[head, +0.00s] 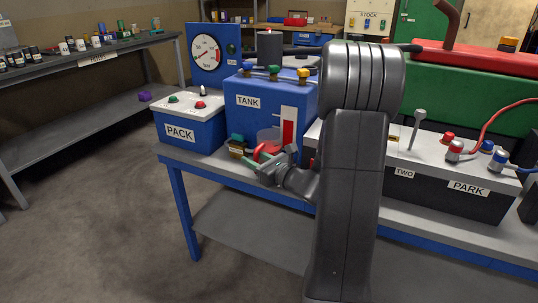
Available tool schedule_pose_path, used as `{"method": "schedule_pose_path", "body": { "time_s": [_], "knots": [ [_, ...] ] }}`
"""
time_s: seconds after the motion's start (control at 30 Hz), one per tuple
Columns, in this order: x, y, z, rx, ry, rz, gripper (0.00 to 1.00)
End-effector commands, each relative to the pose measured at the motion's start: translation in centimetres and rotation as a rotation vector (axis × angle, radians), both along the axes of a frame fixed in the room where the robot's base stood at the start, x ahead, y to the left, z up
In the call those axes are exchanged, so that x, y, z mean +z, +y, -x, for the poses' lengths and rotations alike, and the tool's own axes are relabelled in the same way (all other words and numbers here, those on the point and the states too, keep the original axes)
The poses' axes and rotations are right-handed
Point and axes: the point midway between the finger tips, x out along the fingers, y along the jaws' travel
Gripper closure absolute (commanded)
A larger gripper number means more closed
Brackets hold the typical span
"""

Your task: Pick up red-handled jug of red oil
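A small see-through jug (268,136) stands on the blue bench in front of the blue tank marked TANK (255,122). Its red handle (259,151) faces the lower left. The jug's lower part is hidden behind my gripper, and I cannot make out the oil in it. My gripper (267,157) is right in front of the jug, at the handle. Its fingers look spread apart, one to the left and one to the right of the handle. I cannot tell whether they touch it.
A blue PACK box (188,131) with red and green buttons stands left of the tank. A dark yellow-and-green item (237,145) sits close left of my gripper. The TWO and PARK console (455,180) with a lever fills the right. My arm hides the middle of the bench.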

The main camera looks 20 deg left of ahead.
Motion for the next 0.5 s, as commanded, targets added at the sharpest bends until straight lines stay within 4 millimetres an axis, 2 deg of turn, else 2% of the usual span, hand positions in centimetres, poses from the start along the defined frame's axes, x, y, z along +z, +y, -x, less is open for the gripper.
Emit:
{"method": "schedule_pose_path", "body": {
  "time_s": [0.07, 0.27, 0.5],
  "knots": [
    [0.01, -0.03, 0.01, 0.000, 0.000, 0.000, 0.61],
    [0.01, -0.06, 0.02, 0.000, 0.000, 0.000, 0.99],
    [0.11, -0.05, 0.01, 0.000, -0.003, -0.001, 1.00]
  ]
}}
